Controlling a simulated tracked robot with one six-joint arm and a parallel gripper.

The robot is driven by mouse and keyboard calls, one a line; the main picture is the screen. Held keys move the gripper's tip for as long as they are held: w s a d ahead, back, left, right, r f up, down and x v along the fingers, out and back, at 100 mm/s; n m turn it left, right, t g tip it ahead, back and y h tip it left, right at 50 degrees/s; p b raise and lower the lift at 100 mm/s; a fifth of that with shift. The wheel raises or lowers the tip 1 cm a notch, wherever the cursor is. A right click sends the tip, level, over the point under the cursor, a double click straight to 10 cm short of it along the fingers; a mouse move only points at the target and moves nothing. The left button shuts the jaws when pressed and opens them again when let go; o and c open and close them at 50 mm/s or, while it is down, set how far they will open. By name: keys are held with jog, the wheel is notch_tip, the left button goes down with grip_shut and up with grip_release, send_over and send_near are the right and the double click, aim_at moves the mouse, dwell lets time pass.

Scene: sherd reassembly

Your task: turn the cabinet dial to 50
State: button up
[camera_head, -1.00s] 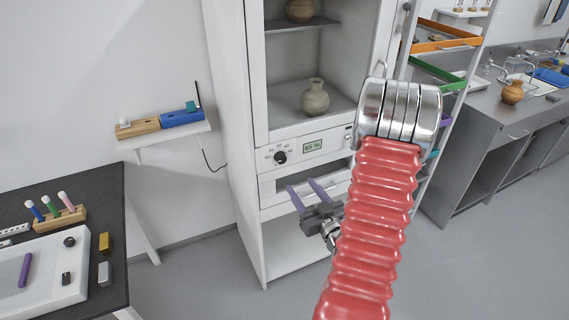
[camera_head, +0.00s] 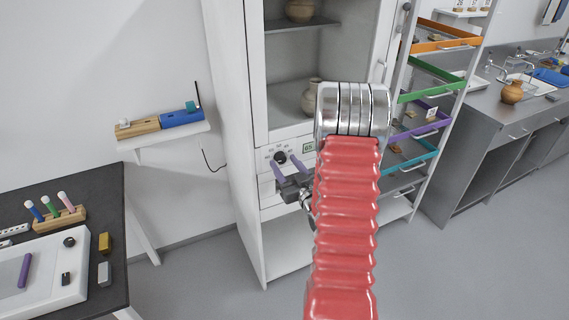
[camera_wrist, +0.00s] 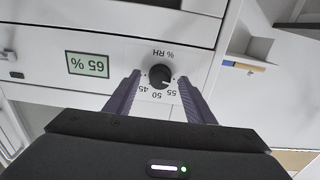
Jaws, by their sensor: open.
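The cabinet dial (camera_head: 281,158) is a round black knob on the white cabinet's front panel. It also shows in the wrist view (camera_wrist: 160,76), upside down, with marks 45, 50 and 55 visible and "% RH" lettering. A pale pointer mark on the knob sits on its right side in that view, near 55. The display (camera_wrist: 87,65) reads 65 %. My gripper (camera_head: 287,164) is open, its two purple fingers in front of the panel. In the wrist view the fingers (camera_wrist: 159,88) stand on either side of the knob; I cannot tell whether they touch it.
The cabinet's glazed upper part holds a grey pot (camera_head: 309,97) on a shelf. A rack with coloured drawers (camera_head: 431,84) stands to the right. A wall shelf (camera_head: 163,135) and a dark table (camera_head: 112,215) are at the left. The floor between is clear.

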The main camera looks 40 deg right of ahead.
jog(key=shift+w+d, duration=0.15)
jog(key=shift+w, duration=0.4)
jog(key=shift+c, duration=0.7)
jog(key=c, duration=0.9)
